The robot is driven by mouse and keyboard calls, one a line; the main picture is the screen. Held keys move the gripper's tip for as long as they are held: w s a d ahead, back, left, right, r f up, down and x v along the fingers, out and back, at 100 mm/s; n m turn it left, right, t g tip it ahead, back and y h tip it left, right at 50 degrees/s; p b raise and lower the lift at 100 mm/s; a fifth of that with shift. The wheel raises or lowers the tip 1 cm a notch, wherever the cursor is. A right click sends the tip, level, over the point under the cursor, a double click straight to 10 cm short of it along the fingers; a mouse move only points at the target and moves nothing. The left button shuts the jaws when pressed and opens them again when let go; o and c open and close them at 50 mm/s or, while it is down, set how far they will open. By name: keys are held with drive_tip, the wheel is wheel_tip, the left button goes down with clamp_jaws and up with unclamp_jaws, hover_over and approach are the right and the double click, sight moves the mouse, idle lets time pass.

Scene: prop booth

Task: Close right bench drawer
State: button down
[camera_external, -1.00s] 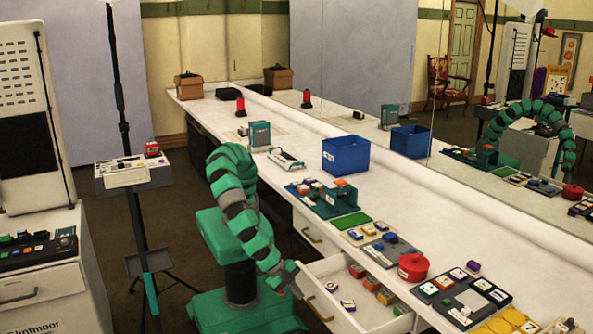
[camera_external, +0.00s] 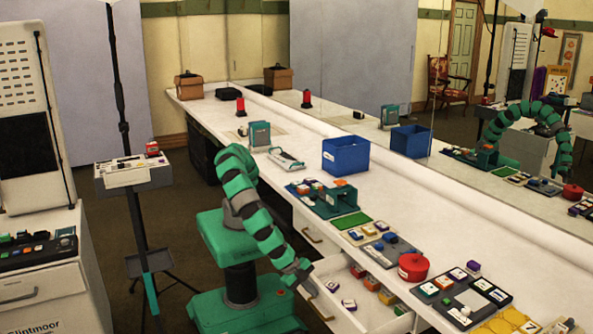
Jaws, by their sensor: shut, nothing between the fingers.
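The right bench drawer (camera_external: 368,318) is partly open and sticks out from the front of the long white bench. Several small coloured blocks lie inside it, and its front with the handle (camera_external: 319,309) faces lower left. My gripper (camera_external: 310,290) is shut and empty. It is at the upper left part of the drawer front and overlaps it in this view. Whether the fingertips touch the front cannot be told for sure. Part of the drawer front is hidden behind the gripper.
Another bench drawer (camera_external: 308,228), to the left, is shut. Above, the bench top (camera_external: 300,137) holds a blue bin (camera_external: 346,156), a red round pot (camera_external: 413,267) and trays of small blocks. A tripod stand (camera_external: 137,220) is left of my base.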

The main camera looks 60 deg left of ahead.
drive_tip(key=w+p, duration=0.4)
drive_tip(key=w, duration=1.3)
drive_tip(key=shift+p, duration=0.3)
drive_tip(key=shift+s, duration=0.1)
